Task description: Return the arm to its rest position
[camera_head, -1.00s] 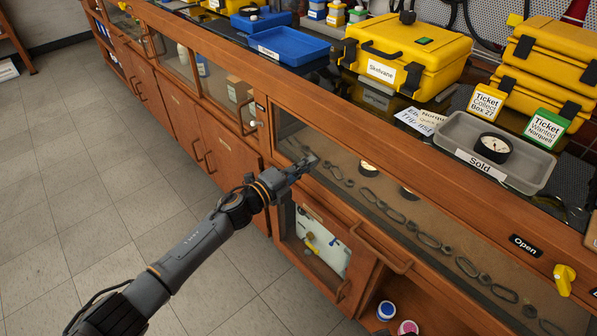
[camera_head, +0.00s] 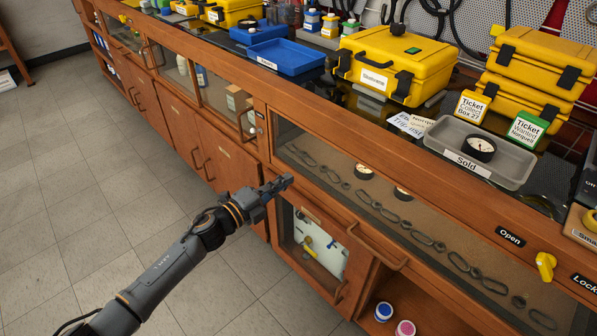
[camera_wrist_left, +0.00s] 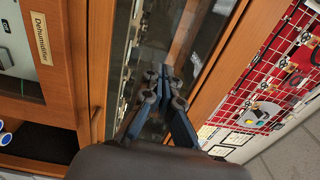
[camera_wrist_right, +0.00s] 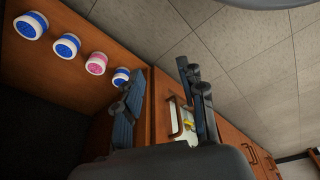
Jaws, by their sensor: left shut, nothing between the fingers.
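My left arm comes in from the lower left in the head view. Its gripper (camera_head: 283,183) is shut and empty, in front of the wooden counter, by the left end of the glass-fronted display compartment. In the left wrist view the left fingertips (camera_wrist_left: 165,85) meet with nothing between them, with glass and wood behind. My right gripper shows only in the right wrist view, where its fingers (camera_wrist_right: 163,85) stand apart and empty. The right arm is not in the head view.
The wooden counter (camera_head: 225,80) runs diagonally, with the glass compartment (camera_head: 400,215) holding linked metal pieces. A grey tray (camera_head: 437,142) marked Sold, a yellow case (camera_head: 425,62) and a blue tray (camera_head: 300,48) stand on top. Tubs (camera_head: 384,311) sit on a low shelf. The tiled floor (camera_head: 70,220) is clear.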

